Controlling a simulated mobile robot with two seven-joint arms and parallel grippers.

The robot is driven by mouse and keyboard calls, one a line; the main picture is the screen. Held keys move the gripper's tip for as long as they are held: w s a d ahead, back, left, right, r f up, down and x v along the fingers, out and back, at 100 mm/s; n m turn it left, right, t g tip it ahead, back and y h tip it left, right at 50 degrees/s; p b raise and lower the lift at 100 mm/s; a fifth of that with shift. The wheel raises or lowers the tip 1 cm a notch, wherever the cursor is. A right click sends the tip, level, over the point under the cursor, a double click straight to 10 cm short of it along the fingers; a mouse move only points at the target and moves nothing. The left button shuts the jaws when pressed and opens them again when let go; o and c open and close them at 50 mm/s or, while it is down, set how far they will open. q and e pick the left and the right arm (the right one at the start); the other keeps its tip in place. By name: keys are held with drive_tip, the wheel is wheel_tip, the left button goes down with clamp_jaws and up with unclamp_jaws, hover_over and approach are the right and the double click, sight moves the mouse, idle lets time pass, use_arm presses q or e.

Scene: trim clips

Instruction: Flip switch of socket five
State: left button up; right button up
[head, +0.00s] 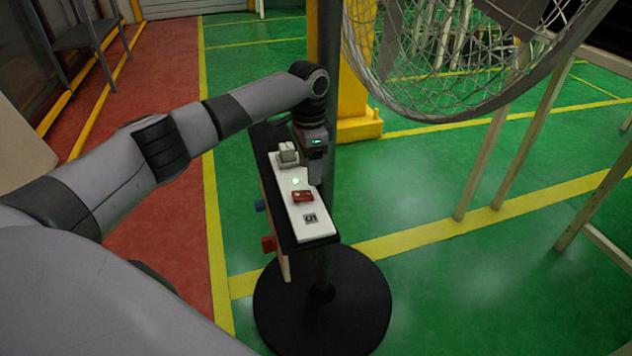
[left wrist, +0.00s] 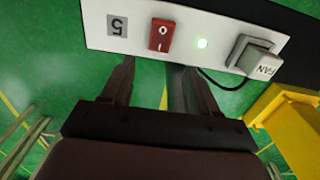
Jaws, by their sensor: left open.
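A white socket panel (head: 320,226) marked 5 sits on top of a dark stand. It carries a red rocker switch (head: 303,196), a lit green light (head: 296,181) and a pale plug (head: 287,152). In the left wrist view, the red switch (left wrist: 160,36) shows 0 and I, with the 5 label (left wrist: 117,25) to its left. The plug (left wrist: 254,56) there reads FAN. My left gripper (head: 315,182) is open and empty, beside the panel's right edge near the switch. In the left wrist view, its fingers (left wrist: 157,66) point towards the panel, just short of the switch. My right gripper is not in view.
The stand has a round black base (head: 350,315) on the green floor. A large caged fan (head: 450,60) hangs at the upper right. A yellow post base (head: 358,128) stands behind. Wooden legs (head: 490,150) stand to the right.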

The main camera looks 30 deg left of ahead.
sight(310, 194)
use_arm(q)
wheel_tip(310, 194, down, 6)
drive_tip(key=shift+s+f+b, duration=0.15)
drive_tip(key=shift+f+b, duration=0.1)
drive_tip(key=shift+b, duration=0.7)
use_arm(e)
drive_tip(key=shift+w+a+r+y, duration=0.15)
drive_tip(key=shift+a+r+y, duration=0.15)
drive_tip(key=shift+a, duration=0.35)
